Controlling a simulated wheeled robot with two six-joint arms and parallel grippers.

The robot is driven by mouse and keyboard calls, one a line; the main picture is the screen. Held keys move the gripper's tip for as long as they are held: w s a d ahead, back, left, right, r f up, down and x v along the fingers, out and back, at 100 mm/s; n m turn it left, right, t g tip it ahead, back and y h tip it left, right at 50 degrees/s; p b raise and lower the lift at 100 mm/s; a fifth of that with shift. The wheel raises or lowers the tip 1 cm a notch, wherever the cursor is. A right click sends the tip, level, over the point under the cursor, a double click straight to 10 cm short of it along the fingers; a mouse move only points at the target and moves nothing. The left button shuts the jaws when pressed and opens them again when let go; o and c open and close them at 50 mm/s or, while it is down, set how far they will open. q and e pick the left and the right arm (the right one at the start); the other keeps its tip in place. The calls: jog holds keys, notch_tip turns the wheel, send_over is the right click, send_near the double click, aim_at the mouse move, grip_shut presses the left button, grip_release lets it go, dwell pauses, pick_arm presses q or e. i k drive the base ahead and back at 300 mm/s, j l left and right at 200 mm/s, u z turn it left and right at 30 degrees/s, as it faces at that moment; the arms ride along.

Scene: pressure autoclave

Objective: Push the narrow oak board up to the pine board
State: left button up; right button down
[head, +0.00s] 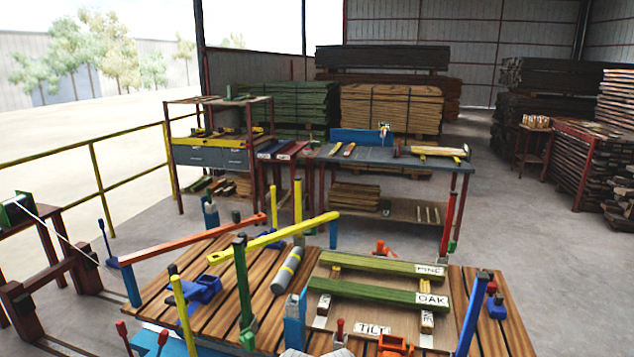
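The pine board (375,263) is a long green-topped board with a white PINE label at its right end. The narrow oak board (372,290) is also green-topped, labelled OAK, and lies nearer to me, roughly parallel to the pine board. A clear gap separates the two boards. Both lie across two short wooden rails, the left rail (323,304) and the right rail (427,321), on a light panel (375,312) of the slatted table. Neither gripper can be made out; a pale grey shape at the bottom edge is too cut off to identify.
A TILT label (372,329) sits in front. Yellow (275,238) and orange (195,240) bars cross the table's left side.

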aim_at(409, 299)
jog(key=i+l, duration=0.1)
jog(key=i, duration=0.35)
jog(key=i+l, duration=0.15)
jog(key=i, duration=0.3)
jog(key=i+l, duration=0.1)
jog(key=i, duration=0.4)
